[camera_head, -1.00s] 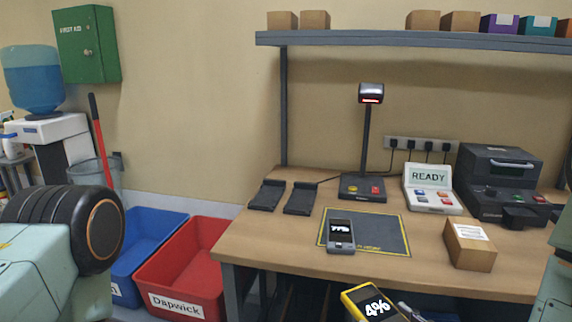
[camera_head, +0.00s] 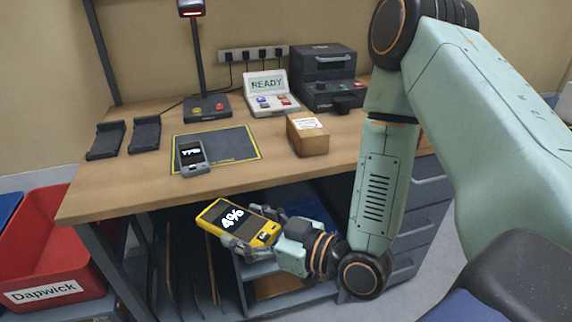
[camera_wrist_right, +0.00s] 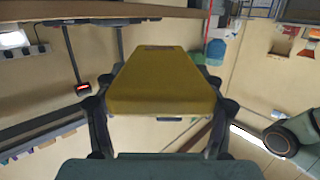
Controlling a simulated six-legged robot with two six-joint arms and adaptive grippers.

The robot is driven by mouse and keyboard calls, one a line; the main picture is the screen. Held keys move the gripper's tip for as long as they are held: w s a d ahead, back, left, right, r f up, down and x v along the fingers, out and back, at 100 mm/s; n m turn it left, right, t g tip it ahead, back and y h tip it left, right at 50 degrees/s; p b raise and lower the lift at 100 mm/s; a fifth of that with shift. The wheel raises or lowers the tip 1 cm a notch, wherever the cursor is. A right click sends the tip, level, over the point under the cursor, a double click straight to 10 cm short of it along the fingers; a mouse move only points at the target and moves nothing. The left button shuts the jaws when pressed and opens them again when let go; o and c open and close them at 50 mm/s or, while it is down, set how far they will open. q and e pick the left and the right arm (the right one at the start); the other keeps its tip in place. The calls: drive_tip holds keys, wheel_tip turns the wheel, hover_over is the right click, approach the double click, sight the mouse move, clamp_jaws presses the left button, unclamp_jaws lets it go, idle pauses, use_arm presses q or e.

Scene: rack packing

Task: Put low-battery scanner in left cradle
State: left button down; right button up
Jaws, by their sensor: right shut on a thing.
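The yellow scanner also fills the middle of the right wrist view (camera_wrist_right: 162,85), between the fingers. Two dark cradles stand at the bench's left end: the left cradle (camera_head: 106,140) and the right cradle (camera_head: 146,134). Both look empty. A grey scanner (camera_head: 193,158) showing 77% lies on the dark mat (camera_head: 236,143). My left gripper is not in view.
The bench (camera_head: 130,187) carries a lamp-like stand scanner (camera_head: 207,107), a READY panel (camera_head: 272,95), a dark printer (camera_head: 326,80) and a cardboard box (camera_head: 308,138). A red bin (camera_head: 45,250) stands at the left. The bench before the cradles is clear.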

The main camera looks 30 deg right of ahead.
drive_tip(key=w+d+r+m+t+h, duration=0.1)
drive_tip(key=d+r+m+h, duration=0.3)
drive_tip(key=d+m+h, duration=0.4)
drive_tip(key=w+d+h, duration=0.1)
drive_tip(key=d+h, duration=0.2)
drive_tip(key=d, duration=0.1)
drive_tip(key=shift+w+r+m+t+h+p, duration=0.2)
drive_tip(key=shift+m+t+h+p, duration=0.1)
drive_tip(key=shift+t+h+p, duration=0.1)
drive_tip(key=b, duration=1.3)
approach(296, 168)
drive_tip(key=w+a+r, duration=0.1)
drive_tip(key=w+r, duration=0.2)
drive_tip(key=w, duration=0.1)
drive_tip(key=w+f, duration=0.1)
drive_tip(key=w+d, duration=0.1)
drive_tip(key=shift+w+d+f, duration=0.2)
drive_tip(key=shift+w+f, duration=0.2)
drive_tip(key=shift+w+d+f, duration=0.15)
drive_tip(key=shift+w, duration=0.1)
drive_tip(key=shift+s, duration=0.1)
